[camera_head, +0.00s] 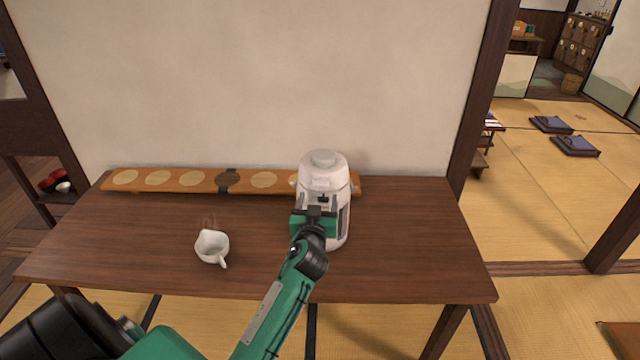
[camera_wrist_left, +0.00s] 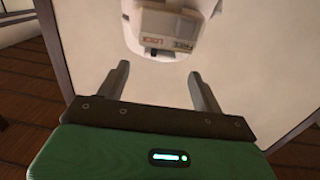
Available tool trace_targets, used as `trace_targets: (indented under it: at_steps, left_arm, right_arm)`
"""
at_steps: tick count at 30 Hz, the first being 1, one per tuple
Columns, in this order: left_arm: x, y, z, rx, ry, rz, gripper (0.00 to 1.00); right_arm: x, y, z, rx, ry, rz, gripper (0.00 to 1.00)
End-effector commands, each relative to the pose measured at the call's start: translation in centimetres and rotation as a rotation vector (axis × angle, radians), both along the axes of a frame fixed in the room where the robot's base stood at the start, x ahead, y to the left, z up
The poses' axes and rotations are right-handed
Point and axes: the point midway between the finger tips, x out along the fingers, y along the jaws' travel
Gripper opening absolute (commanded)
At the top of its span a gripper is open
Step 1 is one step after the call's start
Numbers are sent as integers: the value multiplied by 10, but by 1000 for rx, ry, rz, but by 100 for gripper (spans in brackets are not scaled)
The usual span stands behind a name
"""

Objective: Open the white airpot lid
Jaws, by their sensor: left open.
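The white airpot (camera_head: 323,173) stands upright on the dark wooden table, right of the middle, with its lid closed as far as I can see. Its round top shows in the head view. In the left wrist view the airpot's front part (camera_wrist_left: 170,28) with small lettered labels is ahead of the fingertips. My left gripper (camera_head: 314,201) is in front of the airpot, below its top, and hides part of its front. In the left wrist view the left gripper (camera_wrist_left: 158,75) is open, with nothing between its fingers. My right gripper is not in view.
A white cup or small pitcher (camera_head: 211,246) stands on the table (camera_head: 130,235) left of my arm. A wooden strip with round pads (camera_head: 158,178) lies along the table's back, reaching behind the airpot. The wall is close behind. The table's right side is clear.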

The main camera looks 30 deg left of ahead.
Motion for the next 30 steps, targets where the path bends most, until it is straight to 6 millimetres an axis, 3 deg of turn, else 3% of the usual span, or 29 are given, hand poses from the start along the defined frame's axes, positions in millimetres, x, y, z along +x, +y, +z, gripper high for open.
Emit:
trace_targets:
  at_steps: [3, 9, 23, 26, 30]
  left_arm:
    - [21, 11, 3, 4, 1, 0, 67]
    - [45, 23, 1, 1, 2, 0, 67]
    - [55, 29, -1, 0, 1, 0, 67]
    - [55, 29, -1, 0, 1, 0, 54]
    - [55, 28, -1, 0, 1, 0, 26]
  right_arm:
    - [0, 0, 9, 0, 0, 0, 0]
    - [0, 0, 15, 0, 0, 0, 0]
    - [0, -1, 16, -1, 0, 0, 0]
    - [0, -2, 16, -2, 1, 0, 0]
    - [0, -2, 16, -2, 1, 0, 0]
